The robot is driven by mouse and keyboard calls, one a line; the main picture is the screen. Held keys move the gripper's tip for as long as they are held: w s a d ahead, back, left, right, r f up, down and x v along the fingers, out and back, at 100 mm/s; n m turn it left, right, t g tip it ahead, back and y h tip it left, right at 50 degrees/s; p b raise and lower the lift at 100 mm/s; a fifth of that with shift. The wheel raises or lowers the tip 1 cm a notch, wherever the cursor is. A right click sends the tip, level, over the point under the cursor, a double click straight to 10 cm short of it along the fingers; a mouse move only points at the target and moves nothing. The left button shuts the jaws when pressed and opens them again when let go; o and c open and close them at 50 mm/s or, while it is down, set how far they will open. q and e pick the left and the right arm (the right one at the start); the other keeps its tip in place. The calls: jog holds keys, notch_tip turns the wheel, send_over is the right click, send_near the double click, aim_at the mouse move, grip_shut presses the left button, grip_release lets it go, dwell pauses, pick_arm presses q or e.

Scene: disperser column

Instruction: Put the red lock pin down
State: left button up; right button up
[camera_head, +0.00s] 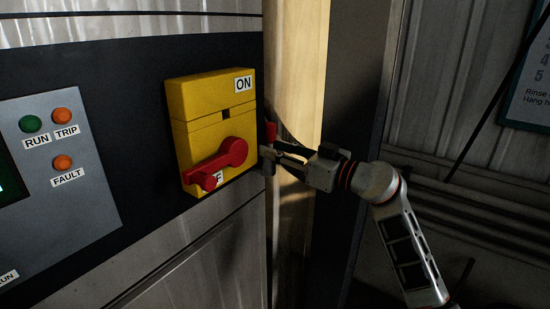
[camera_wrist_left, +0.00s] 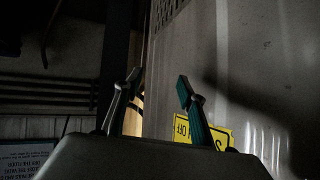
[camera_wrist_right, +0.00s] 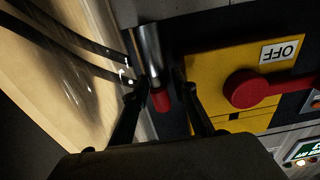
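The red lock pin (camera_head: 271,132) is upright beside the right edge of the yellow switch box (camera_head: 208,122). In the right wrist view its red end (camera_wrist_right: 161,99) meets a silver cylinder (camera_wrist_right: 148,45); I cannot tell if that is its shaft or a holder. My right gripper (camera_head: 272,155) is at the pin. In its wrist view the fingers (camera_wrist_right: 162,88) stand apart on either side of the red end, with a gap on the right finger's side. My left gripper (camera_wrist_left: 158,88) is open and empty; it is outside the head view.
A red rotary handle (camera_head: 220,164) on the box points down-left, partly covering its OFF label. A grey panel (camera_head: 62,165) with green and orange lamps is to the left. A pale wooden-looking strip (camera_head: 300,70) runs beside the box. A yellow label (camera_wrist_left: 205,133) shows in the left wrist view.

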jog(key=v, duration=1.1)
jog(key=s+d+f+m+t+h, duration=0.2)
jog(key=s+d+f+m+h, duration=0.15)
jog(key=f, duration=0.65)
jog(key=s+d+f+m+t+h, duration=0.2)
jog(key=s+d+f+h, duration=0.15)
jog(key=f, duration=0.65)
jog(key=s+d+f+m+t+h, duration=0.25)
jog(key=s+d+f, duration=0.2)
jog(key=f, duration=0.55)
jog(key=s+f+n+g+h, duration=0.1)
jog(key=s+f+g, duration=0.5)
jog(key=s+f, duration=0.9)
notch_tip(320, 180, down, 4)
jog(key=shift+s+a+f+n+h, duration=0.15)
jog(key=shift+s+a+n+h, duration=0.2)
jog(key=shift+h, duration=0.4)
jog(key=shift+g, duration=0.25)
